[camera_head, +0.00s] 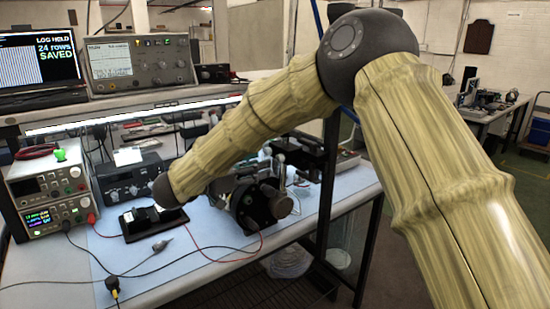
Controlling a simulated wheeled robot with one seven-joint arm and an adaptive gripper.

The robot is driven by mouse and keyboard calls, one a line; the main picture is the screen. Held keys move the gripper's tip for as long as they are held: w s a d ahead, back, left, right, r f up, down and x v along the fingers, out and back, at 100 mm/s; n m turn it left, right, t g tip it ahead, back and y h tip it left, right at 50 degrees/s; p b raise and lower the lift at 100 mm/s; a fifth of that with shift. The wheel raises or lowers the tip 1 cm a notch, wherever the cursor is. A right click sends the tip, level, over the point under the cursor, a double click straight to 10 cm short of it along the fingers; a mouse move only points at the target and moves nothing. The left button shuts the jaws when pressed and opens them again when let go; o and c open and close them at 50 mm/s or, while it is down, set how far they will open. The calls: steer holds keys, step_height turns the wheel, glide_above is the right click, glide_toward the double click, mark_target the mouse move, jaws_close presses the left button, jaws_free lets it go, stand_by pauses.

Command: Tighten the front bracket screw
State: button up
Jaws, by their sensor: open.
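A dark round cylinder-like body (258,207) lies on the bench with its flat end facing me, in a metal holder with silvery clamp parts (279,170). My forearm passes in front of its upper left side. I cannot make out the front bracket or its screw at this size. My arm reaches in from the right, bends at a dark elbow, and slopes down left to a dark wrist joint just above a black pad with a small white piece (150,222). I cannot pick out my gripper's fingers beyond the wrist.
Stacked power supplies (48,200) and a dark instrument (130,180) stand at the left. Red and black leads (190,255) cross the blue bench mat. A laptop (40,62) reading "24 rows saved" and a test instrument (140,62) sit on the shelf. The front mat is mostly clear.

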mark_target(277, 159)
steer(key=shift+p+x, duration=0.55)
steer(key=shift+x, duration=2.6)
jaws_close()
